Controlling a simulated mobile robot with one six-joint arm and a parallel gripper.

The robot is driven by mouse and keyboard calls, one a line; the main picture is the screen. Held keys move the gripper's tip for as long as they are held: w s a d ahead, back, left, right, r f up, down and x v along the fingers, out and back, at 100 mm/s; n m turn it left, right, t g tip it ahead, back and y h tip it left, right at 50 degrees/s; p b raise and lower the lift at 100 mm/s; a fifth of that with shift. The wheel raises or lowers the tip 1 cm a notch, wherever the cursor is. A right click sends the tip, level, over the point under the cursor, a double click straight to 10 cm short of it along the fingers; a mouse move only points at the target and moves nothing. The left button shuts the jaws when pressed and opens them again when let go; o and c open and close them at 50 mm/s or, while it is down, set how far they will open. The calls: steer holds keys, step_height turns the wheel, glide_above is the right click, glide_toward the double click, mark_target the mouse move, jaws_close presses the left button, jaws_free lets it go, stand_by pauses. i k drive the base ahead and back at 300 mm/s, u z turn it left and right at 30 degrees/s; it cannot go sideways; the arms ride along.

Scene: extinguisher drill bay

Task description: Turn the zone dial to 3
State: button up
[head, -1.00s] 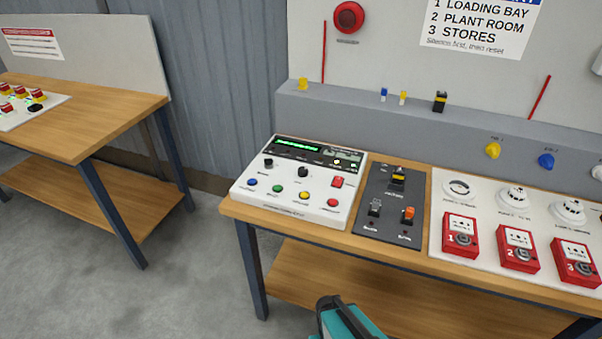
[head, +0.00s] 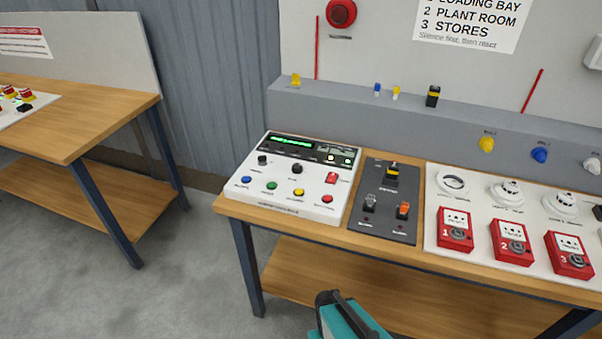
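The white control panel (head: 283,210) sits at the left end of the near bench, with a lit green display (head: 291,142). It carries two black knobs, a left one (head: 262,160) and a right one (head: 297,168). Their labels are too small to read, so I cannot tell which is the zone dial or where either points. A teal and black part of my arm shows at the bottom edge, in front of the bench and well short of the panel. My gripper's fingers are not visible.
A dark switch panel (head: 388,222) is to the right, then a white board with red call points (head: 455,230). A second bench (head: 90,113) stands left, with open floor (head: 195,260) between.

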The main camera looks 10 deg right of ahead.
mark_target(296, 168)
steer(key=u, duration=0.7)
steer(key=k, duration=0.8)
steer(key=z, duration=0.5)
